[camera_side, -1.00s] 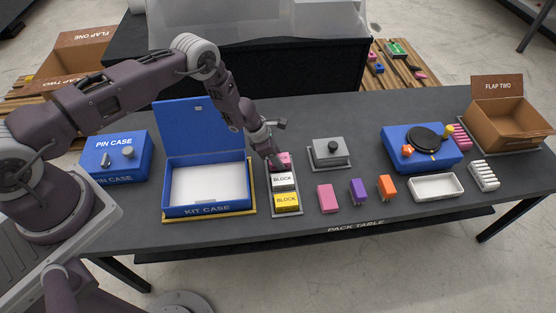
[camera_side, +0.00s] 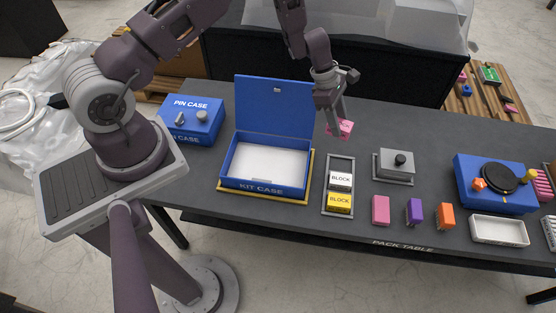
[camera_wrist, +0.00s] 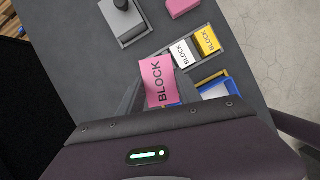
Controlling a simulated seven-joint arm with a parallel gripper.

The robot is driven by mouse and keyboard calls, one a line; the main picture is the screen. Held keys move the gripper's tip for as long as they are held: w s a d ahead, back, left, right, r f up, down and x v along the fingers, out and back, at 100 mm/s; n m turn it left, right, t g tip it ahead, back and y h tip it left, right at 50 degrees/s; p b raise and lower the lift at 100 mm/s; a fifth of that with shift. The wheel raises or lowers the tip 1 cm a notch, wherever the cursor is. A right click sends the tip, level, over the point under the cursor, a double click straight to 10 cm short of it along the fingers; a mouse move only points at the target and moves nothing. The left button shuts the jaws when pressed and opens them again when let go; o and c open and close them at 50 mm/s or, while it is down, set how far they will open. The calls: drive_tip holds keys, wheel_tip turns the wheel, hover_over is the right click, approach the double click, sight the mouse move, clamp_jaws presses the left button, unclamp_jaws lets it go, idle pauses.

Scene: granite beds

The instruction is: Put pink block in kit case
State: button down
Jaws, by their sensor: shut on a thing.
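My gripper (camera_side: 338,117) is shut on the pink block (camera_side: 345,128) and holds it in the air above the back end of the block tray. In the wrist view the pink block (camera_wrist: 158,81) shows its BLOCK lettering, and my gripper's fingers are partly hidden behind the wrist housing. The blue kit case (camera_side: 226,168) stands open to the left, its lid (camera_side: 274,104) raised at the back and its white inside empty. In the wrist view only a blue and white corner of the kit case (camera_wrist: 213,87) shows.
The block tray (camera_side: 325,208) holds a white block (camera_side: 340,181) and a yellow block (camera_side: 340,203). A grey lidded box (camera_side: 395,165) stands right of it. A plain pink piece (camera_side: 380,210), a purple one (camera_side: 414,211) and an orange one (camera_side: 446,215) stand in front. A closed pin case (camera_side: 190,121) sits at far left.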

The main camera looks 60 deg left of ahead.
drive_tip(key=s+a+f+m+g, duration=0.35)
drive_tip(key=s+a+m, duration=0.25)
drive_tip(key=s+m, duration=0.25)
drive_tip(key=m+g, duration=0.2)
drive_tip(key=m, duration=0.4)
hover_over(267, 170)
drive_tip(key=w+a, duration=0.1)
drive_tip(key=f, duration=0.2)
drive_tip(key=shift+y, duration=0.3)
wheel_tip(267, 170, down, 10)
drive_tip(key=shift+w+a+r, duration=0.15)
drive_tip(key=shift+r, duration=0.1)
drive_tip(key=shift+f, duration=0.1)
drive_tip(key=c, duration=0.8)
unclamp_jaws()
drive_tip(key=shift+c, duration=0.2)
